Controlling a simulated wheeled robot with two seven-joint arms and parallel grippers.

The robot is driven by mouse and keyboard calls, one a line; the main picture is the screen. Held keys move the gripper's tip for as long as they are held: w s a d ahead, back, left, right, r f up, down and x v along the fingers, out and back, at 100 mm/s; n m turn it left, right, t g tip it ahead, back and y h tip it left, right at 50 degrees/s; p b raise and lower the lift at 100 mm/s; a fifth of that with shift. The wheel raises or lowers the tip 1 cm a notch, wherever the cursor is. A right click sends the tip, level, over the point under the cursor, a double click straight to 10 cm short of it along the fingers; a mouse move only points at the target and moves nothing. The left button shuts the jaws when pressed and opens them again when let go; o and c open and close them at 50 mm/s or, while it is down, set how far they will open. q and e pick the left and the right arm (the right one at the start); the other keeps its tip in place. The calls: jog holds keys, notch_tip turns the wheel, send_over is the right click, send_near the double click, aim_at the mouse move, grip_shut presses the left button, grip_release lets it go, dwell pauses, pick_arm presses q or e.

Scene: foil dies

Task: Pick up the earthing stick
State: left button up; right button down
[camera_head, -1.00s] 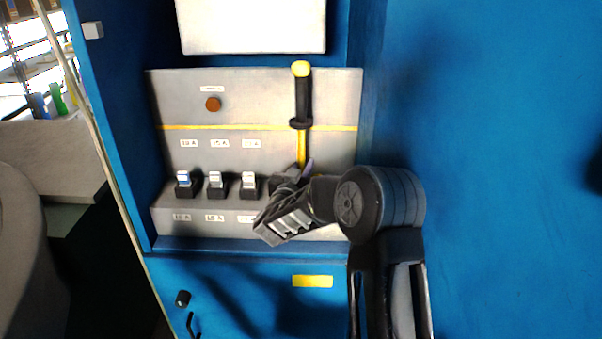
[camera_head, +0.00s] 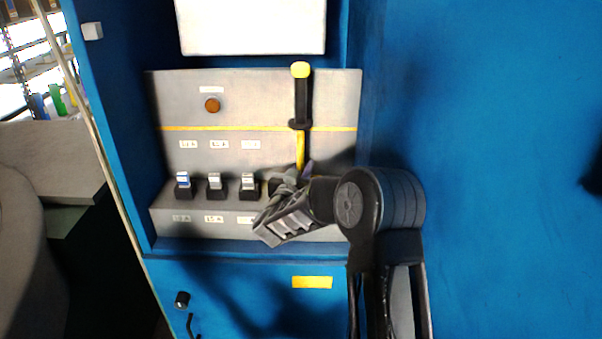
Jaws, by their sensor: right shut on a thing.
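The earthing stick (camera_head: 301,103) stands upright against the grey panel inside the blue cabinet. It has a yellow cap, a black handle with a collar, and a yellow shaft below. My right gripper (camera_head: 293,184) is at the lower end of the yellow shaft and is shut on it. The gripper and wrist hide the stick's bottom end. My left gripper does not show.
Several fuse-like blocks (camera_head: 214,187) stand in a row on the panel's ledge, just left of my right gripper. A brown-orange round button (camera_head: 212,105) is above them. The cabinet's blue side wall (camera_head: 480,150) is on the right. A white board (camera_head: 252,26) is above.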

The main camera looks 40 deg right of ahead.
aim_at(303, 133)
jog(key=shift+r, duration=0.2)
notch_tip(303, 133, up, 10)
jog(key=shift+b, duration=0.4)
jog(key=shift+f, duration=0.15)
dwell(0.4)
